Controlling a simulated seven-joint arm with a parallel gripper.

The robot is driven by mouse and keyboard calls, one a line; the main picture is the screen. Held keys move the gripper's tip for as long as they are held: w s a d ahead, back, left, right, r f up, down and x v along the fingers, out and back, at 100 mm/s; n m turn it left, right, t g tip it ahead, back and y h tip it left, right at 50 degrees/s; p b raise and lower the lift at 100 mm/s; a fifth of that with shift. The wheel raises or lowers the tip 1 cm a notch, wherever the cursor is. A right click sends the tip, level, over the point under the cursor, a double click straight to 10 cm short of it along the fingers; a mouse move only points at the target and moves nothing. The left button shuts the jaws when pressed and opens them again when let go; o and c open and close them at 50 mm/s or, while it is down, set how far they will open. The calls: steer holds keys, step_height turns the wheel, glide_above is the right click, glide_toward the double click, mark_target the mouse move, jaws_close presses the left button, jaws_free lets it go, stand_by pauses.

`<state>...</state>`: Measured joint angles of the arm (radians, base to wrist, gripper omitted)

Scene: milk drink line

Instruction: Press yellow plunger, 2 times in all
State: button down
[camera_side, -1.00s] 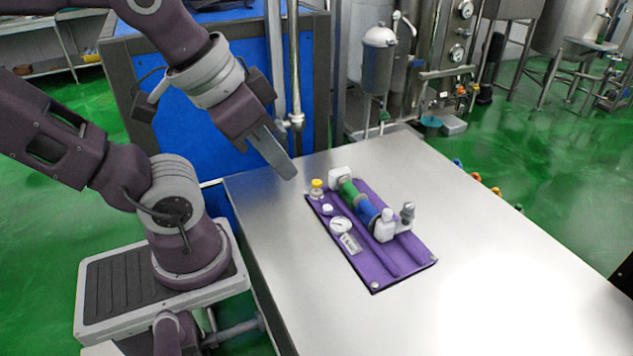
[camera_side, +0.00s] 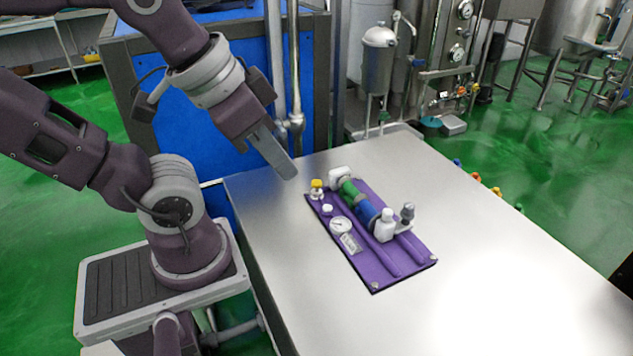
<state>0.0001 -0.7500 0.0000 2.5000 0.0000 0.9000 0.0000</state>
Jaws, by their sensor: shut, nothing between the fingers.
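The yellow plunger (camera_side: 317,184) is a small yellow cap on a short base at the far left corner of a purple board (camera_side: 381,275). The board lies on the steel table. My gripper (camera_side: 287,172) is shut and empty. It hangs tilted in the air, up and to the left of the plunger in the picture, apart from it. The exact gap in depth is hard to tell.
The board also carries a green and blue cylinder (camera_side: 357,203), a white button (camera_side: 327,209), a round gauge (camera_side: 340,225), a white bottle-like part (camera_side: 385,226) and a grey knob (camera_side: 407,212). The steel table (camera_side: 480,240) is clear around the board.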

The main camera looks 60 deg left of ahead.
stand_by(0.6)
steer(key=w+a+r+t+y, duration=0.2)
steer(key=w+a+y, duration=0.2)
steer(key=w+a, duration=1)
steer(key=m+t+h, duration=0.2)
steer(key=m+h, duration=0.1)
steer(key=m, duration=0.5)
glide_above(314, 183)
step_height(314, 183, down, 28)
steer(key=shift+a+r, duration=0.1)
steer(key=shift+r, duration=0.1)
steer(key=shift+f, duration=0.1)
steer(key=shift+f, duration=4.25)
